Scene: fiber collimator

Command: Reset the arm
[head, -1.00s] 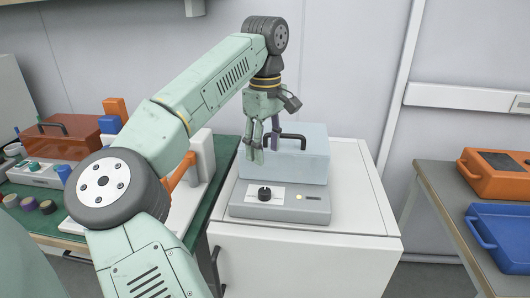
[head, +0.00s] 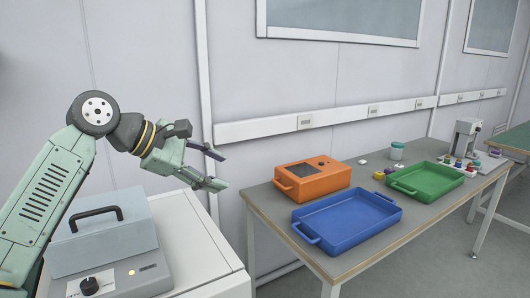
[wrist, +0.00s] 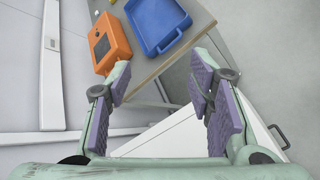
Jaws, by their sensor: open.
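My gripper (head: 218,168) is open and empty in the head view. It is raised above the right side of the white cabinet, pointing right toward the long table. In the wrist view my gripper (wrist: 160,92) shows its two purple-padded fingers spread apart with nothing between them. My arm bends at a dark round joint at the left of the head view and comes down toward the gripper.
A grey-blue lidded device (head: 105,238) with a black handle and knob stands on the white cabinet (head: 195,210). On the grey table (head: 350,253) are an orange box (head: 312,182), a blue tray (head: 350,238) and a green tray (head: 430,192). Open floor lies in front.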

